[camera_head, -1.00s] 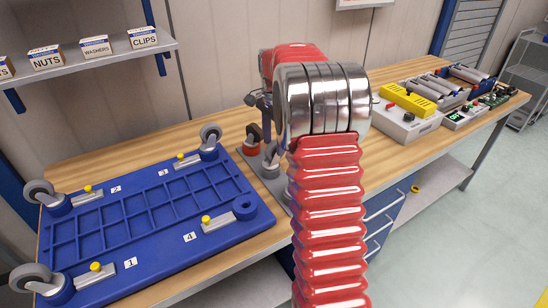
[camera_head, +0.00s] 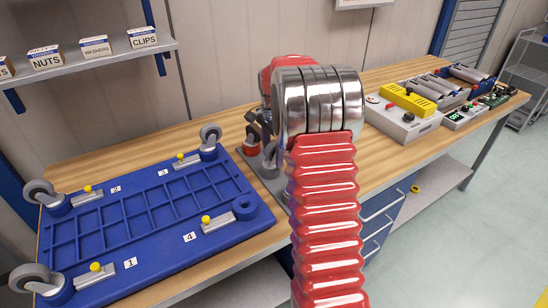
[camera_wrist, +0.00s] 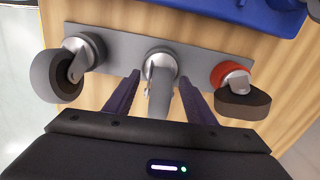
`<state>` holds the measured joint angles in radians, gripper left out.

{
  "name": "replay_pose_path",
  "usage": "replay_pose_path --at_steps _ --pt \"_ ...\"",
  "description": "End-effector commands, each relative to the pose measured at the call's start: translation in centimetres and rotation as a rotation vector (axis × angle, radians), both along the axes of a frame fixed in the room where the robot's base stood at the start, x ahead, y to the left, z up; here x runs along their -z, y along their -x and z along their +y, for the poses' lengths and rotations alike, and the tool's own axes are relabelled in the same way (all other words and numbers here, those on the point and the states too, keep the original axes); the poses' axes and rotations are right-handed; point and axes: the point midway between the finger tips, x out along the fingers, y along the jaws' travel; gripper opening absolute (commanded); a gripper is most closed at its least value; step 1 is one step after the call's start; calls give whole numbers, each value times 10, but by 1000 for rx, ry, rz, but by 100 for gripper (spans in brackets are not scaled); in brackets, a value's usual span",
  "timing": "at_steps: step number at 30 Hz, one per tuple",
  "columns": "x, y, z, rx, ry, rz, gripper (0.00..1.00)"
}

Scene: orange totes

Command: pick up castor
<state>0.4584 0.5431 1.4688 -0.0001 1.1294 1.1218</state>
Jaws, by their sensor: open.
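In the wrist view, a grey strip (camera_wrist: 205,62) holds three castor-like parts in a row. A castor with a grey wheel (camera_wrist: 54,78) is at the left, and one with a red collar and dark wheel (camera_wrist: 240,95) is at the right. A metal-topped grey part (camera_wrist: 160,68), apparently a castor, is in the middle. My open gripper (camera_wrist: 159,79) has one finger on each side of this middle part; contact cannot be told. In the head view, my arm hides much of the strip (camera_head: 270,182). The blue base (camera_head: 150,222) has castors at three corners and an empty round socket (camera_head: 244,207) at corner 4.
The wooden bench (camera_head: 120,160) carries a grey box with a yellow top (camera_head: 406,108) and several parts at the right. A shelf (camera_head: 85,65) with labelled boxes hangs at the upper left. In the wrist view, the blue base edge (camera_wrist: 240,14) lies close beyond the strip.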

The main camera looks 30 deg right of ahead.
Motion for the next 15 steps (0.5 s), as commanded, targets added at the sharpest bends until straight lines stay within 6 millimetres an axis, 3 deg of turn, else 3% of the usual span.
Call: replay_pose_path --at_steps 7,15 --pt "0 0 0 0 0 0 50" --pt "0 0 0 0 0 0 32"
